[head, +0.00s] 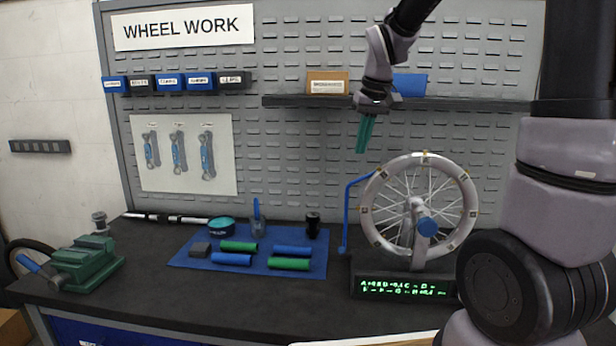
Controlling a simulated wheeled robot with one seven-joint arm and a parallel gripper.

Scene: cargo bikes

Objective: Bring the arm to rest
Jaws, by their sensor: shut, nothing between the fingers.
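My gripper (365,134) has teal-green fingers and hangs from my arm, pointing down, in the upper right of the head view. Its fingers are shut together with nothing between them. It is above the bench, in front of the pegboard and just below the shelf line. It appears up and to the left of the spoked wheel (418,207), apart from it in the picture. My arm comes in from the top right.
The wheel stands in a truing stand with a lit display (404,288). A blue bent rod (348,210) stands left of it. A blue mat (250,266) holds several green and blue grips. A green vise (82,262) is at left. A shelf (450,104) holds boxes.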

